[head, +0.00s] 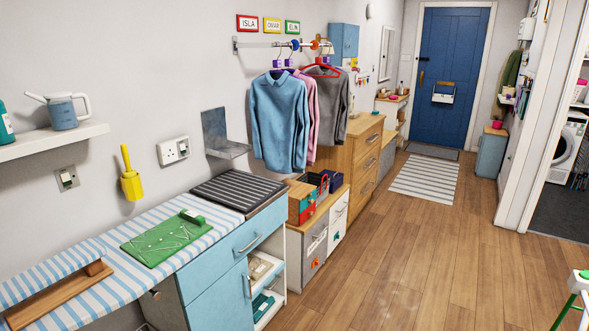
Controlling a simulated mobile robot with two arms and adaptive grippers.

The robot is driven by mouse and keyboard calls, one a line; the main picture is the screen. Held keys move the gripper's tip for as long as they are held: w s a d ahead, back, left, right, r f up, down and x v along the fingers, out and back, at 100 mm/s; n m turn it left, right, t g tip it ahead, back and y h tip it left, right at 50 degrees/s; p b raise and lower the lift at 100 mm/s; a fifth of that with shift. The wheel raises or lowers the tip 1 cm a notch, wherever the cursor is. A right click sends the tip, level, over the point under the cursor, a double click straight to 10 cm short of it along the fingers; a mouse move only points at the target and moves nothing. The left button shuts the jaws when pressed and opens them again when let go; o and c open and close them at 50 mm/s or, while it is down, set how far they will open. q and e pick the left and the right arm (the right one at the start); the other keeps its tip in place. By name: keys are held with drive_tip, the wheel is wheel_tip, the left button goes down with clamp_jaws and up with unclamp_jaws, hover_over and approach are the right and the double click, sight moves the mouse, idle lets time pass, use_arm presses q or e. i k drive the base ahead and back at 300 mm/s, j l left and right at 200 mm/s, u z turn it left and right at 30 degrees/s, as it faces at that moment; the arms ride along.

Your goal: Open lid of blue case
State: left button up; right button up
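No thing here is plainly a blue case with a lid. A light blue box-like piece (491,155) stands on the floor right of the blue door, with a pink item (497,124) on top; it is too far to make out a lid. A small light blue box or cabinet (344,41) is on the wall beyond the hanging clothes and looks closed. I cannot tell which of these is the case. Neither of my grippers is in view.
A striped board (55,287) and a blue cabinet (222,297) fill the near left. Clothes (279,122) hang above low drawers. The wooden floor (430,255) is clear up to the striped rug (425,178) and blue door (452,65). A green-topped object (579,279) stands at lower right.

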sight(329, 174)
drive_tip(key=i+z, duration=0.4)
drive_tip(key=i, duration=0.25)
drive_tip(key=i+j+z, duration=0.2)
drive_tip(key=i+z, duration=0.2)
drive_tip(key=i, duration=0.2)
drive_tip(key=i+l, duration=0.15)
drive_tip(key=i, duration=0.95)
drive_tip(key=i+l+z, duration=0.15)
drive_tip(key=i, duration=0.95)
